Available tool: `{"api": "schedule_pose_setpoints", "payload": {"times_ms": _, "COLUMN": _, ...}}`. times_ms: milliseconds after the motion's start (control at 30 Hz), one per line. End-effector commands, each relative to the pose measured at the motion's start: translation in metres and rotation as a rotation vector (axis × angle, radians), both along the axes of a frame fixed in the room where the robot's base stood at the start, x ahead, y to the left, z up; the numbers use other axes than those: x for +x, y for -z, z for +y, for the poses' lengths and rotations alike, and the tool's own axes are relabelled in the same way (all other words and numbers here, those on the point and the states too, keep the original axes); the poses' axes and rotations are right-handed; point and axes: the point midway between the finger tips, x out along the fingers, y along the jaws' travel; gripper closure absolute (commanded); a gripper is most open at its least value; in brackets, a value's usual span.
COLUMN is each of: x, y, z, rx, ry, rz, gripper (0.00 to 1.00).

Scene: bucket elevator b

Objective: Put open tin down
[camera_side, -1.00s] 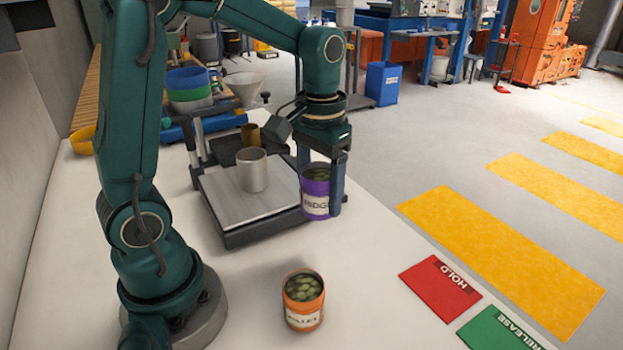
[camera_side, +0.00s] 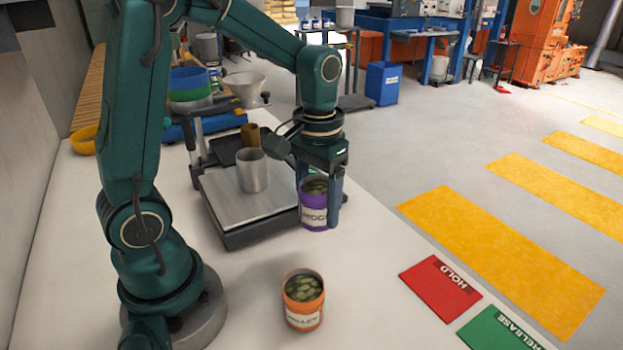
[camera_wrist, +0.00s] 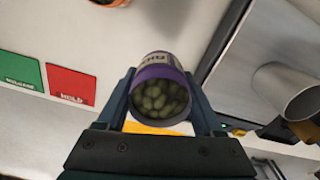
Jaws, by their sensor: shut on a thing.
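A purple open tin (camera_side: 313,205) with a white label holds green pieces. My gripper (camera_side: 320,205) is shut on it, one finger on each side, beside the right edge of the scale. In the wrist view the tin (camera_wrist: 158,85) sits between my two fingers, with its open mouth and green contents showing. The tin looks upright in the side view. I cannot tell whether its bottom touches the table. An orange open tin (camera_side: 303,317) with similar green contents stands on the table at the front.
A scale (camera_side: 245,206) with a metal cup (camera_side: 252,172) on it lies left of the purple tin. A red HOLD card (camera_side: 440,288) and a green RELEASE card (camera_side: 505,332) lie at the right. White table (camera_side: 365,240) is bare between the scale and the cards.

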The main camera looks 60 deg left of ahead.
Motion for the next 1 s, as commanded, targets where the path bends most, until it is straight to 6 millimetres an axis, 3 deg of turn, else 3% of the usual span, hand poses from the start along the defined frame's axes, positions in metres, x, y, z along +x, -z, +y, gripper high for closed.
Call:
{"api": "schedule_pose_setpoints", "payload": {"times_ms": 100, "x": -0.001, "y": 0.023, "z": 0.0, "rx": -0.002, "ry": 0.0, "rz": 0.009, "gripper": 1.0}}
{"api": "schedule_pose_setpoints", "payload": {"times_ms": 533, "x": -0.001, "y": 0.073, "z": 0.0, "rx": -0.002, "ry": 0.002, "rz": 0.007, "gripper": 1.0}}
{"api": "schedule_pose_setpoints", "payload": {"times_ms": 1000, "x": 0.0, "y": 0.082, "z": 0.0, "rx": -0.001, "ry": 0.002, "rz": 0.002, "gripper": 1.0}}
